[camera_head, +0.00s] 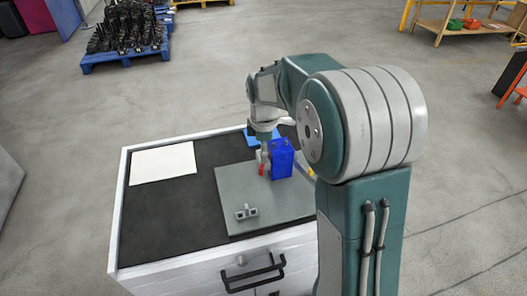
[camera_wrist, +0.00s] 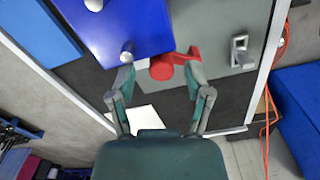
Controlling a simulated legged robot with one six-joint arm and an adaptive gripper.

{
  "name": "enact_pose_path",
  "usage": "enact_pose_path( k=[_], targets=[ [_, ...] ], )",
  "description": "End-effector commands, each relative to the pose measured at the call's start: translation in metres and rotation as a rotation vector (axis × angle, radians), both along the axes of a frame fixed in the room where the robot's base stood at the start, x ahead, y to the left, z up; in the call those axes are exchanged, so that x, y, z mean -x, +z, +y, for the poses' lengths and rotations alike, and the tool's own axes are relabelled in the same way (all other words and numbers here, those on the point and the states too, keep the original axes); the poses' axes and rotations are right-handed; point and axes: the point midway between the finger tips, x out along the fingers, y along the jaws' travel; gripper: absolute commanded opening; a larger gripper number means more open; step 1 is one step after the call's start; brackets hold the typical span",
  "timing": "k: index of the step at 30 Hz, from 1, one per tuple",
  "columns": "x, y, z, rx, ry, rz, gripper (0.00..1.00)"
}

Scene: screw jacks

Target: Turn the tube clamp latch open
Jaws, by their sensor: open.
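A red part with a rounded end and a short arm, probably the latch, shows in the wrist view (camera_wrist: 162,68) beside a blue block (camera_wrist: 118,25). It is a small red spot in the head view (camera_head: 261,169), at the left of the blue block (camera_head: 281,158). My gripper (camera_wrist: 160,76) is open, with one fingertip on each side of the red part. The right fingertip is close to its arm; I cannot tell whether it touches. In the head view my gripper (camera_head: 264,158) points down there. A grey metal fitting (camera_head: 247,212) lies apart on the grey plate (camera_head: 237,189).
The plate lies on a dark-topped white cabinet (camera_head: 150,225). A white sheet (camera_head: 163,163) lies at the left on it. A blue item (camera_head: 251,138) is behind the block. A pallet of black parts (camera_head: 125,35) stands on the floor.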

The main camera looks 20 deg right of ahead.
Motion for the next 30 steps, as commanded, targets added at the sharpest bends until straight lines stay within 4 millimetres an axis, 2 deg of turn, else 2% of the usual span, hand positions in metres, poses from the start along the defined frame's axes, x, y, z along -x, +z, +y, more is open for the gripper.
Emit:
enact_pose_path(
  k=[12,15,21,30],
  targets=[
    [-0.002,0.083,0.001,0.0,0.0,-0.005,0.65],
    [-0.003,0.097,0.001,0.001,0.0,-0.003,0.65],
    [-0.003,0.111,0.001,0.001,0.0,-0.001,0.65],
    [-0.002,0.111,0.001,-0.002,0.004,0.001,0.65]
  ],
)
